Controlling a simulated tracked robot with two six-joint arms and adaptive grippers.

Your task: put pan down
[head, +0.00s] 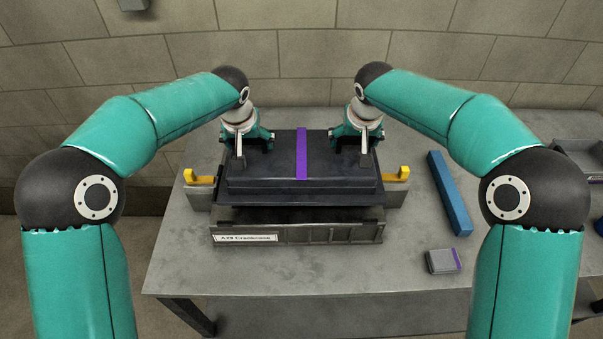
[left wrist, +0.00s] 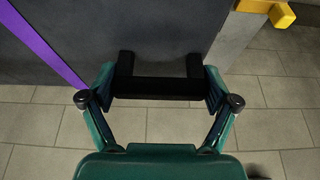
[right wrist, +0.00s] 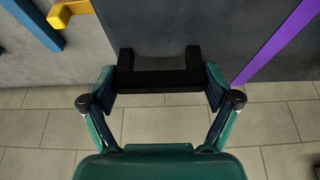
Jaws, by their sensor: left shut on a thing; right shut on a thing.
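The pan (head: 265,172) is a dark, flat box with a purple stripe across its middle. It is level above the grey crankcase (head: 345,235), whose front wall carries a label. A dark band shows between the pan's front edge and the crankcase; I cannot tell whether they touch. My left gripper (head: 240,158) is shut on a black handle (left wrist: 157,88) at the pan's left end. My right gripper (head: 364,152) is shut on the matching handle (right wrist: 160,82) at the right end. The pan's underside is hidden.
Grey blocks with yellow clamps stand left (head: 199,179) and right (head: 397,175) of the pan on the grey table (head: 200,265). A blue bar (head: 450,193) and a small grey box with a purple edge (head: 441,262) lie to the right. The front left of the table is clear.

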